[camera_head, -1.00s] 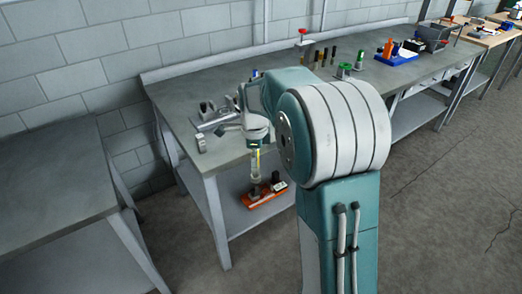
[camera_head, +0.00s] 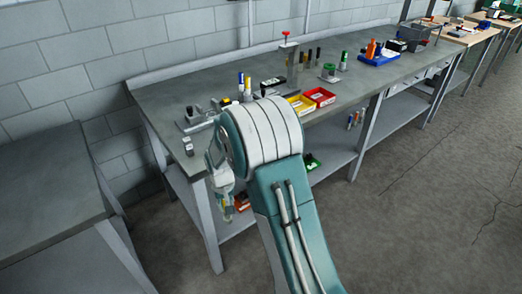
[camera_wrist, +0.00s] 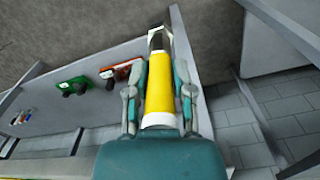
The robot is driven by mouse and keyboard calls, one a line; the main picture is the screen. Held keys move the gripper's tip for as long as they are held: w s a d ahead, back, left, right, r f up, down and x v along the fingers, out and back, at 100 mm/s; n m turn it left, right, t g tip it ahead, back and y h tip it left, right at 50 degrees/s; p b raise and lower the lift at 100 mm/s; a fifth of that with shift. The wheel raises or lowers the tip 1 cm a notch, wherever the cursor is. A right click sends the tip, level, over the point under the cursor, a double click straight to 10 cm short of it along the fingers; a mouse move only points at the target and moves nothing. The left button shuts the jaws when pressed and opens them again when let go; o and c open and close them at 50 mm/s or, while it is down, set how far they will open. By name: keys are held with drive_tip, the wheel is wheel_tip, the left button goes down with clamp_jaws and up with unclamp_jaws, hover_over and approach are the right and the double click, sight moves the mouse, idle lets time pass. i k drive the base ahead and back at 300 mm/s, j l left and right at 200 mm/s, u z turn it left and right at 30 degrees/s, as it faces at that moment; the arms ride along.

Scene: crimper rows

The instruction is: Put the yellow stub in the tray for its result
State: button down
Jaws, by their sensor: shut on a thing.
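The yellow stub (camera_wrist: 160,92) is a yellow cylinder with white ends and a metal tip pointing away from me. In the wrist view it lies between both fingers of my gripper (camera_wrist: 160,80), which is shut on it. In the head view my gripper (camera_head: 226,201) hangs low in front of the bench's near-left end, and the stub is too small there to make out well. A yellow tray (camera_head: 301,105) and a red tray (camera_head: 320,97) stand side by side on the bench top, right of my arm. No result mark can be read.
The grey bench (camera_head: 165,100) has a lower shelf with a red-orange item (camera_wrist: 118,72) and a green item (camera_wrist: 72,84), both with black parts. A metal fixture (camera_head: 196,118) and markers stand on top. A blue tray (camera_head: 380,58) is farther right. Another table (camera_head: 50,180) stands at left.

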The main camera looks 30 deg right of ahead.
sight(319, 99)
drive_tip(key=i+l, duration=0.1)
drive_tip(key=l, duration=0.4)
drive_tip(key=i+l+u, duration=0.1)
drive_tip(key=l, duration=0.85)
drive_tip(key=i+u, duration=0.05)
